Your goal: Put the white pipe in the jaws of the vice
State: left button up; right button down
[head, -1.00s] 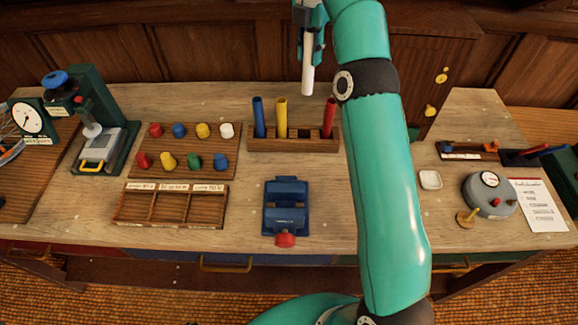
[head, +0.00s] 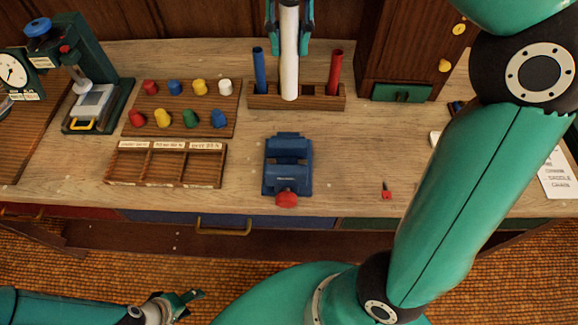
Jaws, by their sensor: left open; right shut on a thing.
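The white pipe (head: 290,78) hangs upright in my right gripper (head: 291,46), which is shut on its upper part. In the head view the pipe's lower end overlaps the wooden pipe rack (head: 318,101); I cannot tell how far apart they are. The blue vice (head: 288,178) with its red knob stands on the bench below and in front of the pipe. Its jaws look empty, with a gap between them. My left gripper (head: 187,303) is open and empty at the lower left, in front of the bench.
The rack shows a blue pipe (head: 259,66) and a red pipe (head: 335,72). Left of the vice are a board of coloured knobs (head: 182,98) and a divided tray (head: 165,165). A small red item (head: 386,192) lies to the right. The bench around the vice is clear.

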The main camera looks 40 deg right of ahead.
aim_at(287, 45)
jog(key=shift+s+a+r+n+b, duration=0.45)
jog(key=shift+s+a+r, duration=0.35)
jog(key=shift+s+a, duration=0.25)
jog(key=shift+s+a+f, duration=0.15)
jog(key=shift+f, duration=0.1)
notch_tip(287, 45, down, 19)
jog(key=b, duration=0.3)
jog(key=shift+f+b, duration=0.2)
jog(key=shift+b, duration=0.15)
jog(key=c, duration=0.9)
grip_release()
